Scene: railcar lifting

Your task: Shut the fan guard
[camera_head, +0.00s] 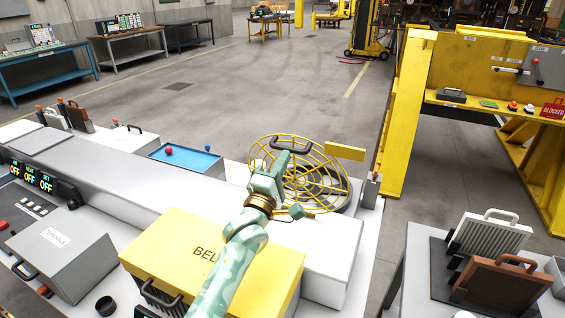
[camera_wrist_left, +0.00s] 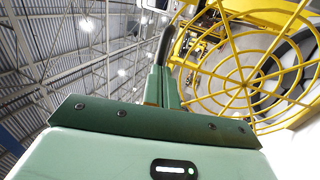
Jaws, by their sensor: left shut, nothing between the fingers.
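The fan guard (camera_head: 318,170) is a round yellow wire grille with a dark handle (camera_head: 293,144) on its far left rim. It looks tilted up, off the dark round fan opening (camera_head: 335,195) beneath it. The guard also fills the upper right of the left wrist view (camera_wrist_left: 238,85). My left gripper (camera_head: 281,160), pale green, is shut and empty at the guard's left side, just below the handle in the picture. Whether it touches the guard I cannot tell. My right gripper is not in view.
A yellow box marked BEL (camera_head: 185,250), partly behind my left arm, stands at the front. A blue tray (camera_head: 190,160) with a red ball lies left of the guard. A yellow plate (camera_head: 345,152) sits at its right. A yellow post (camera_head: 405,115) stands beyond. Open floor lies behind.

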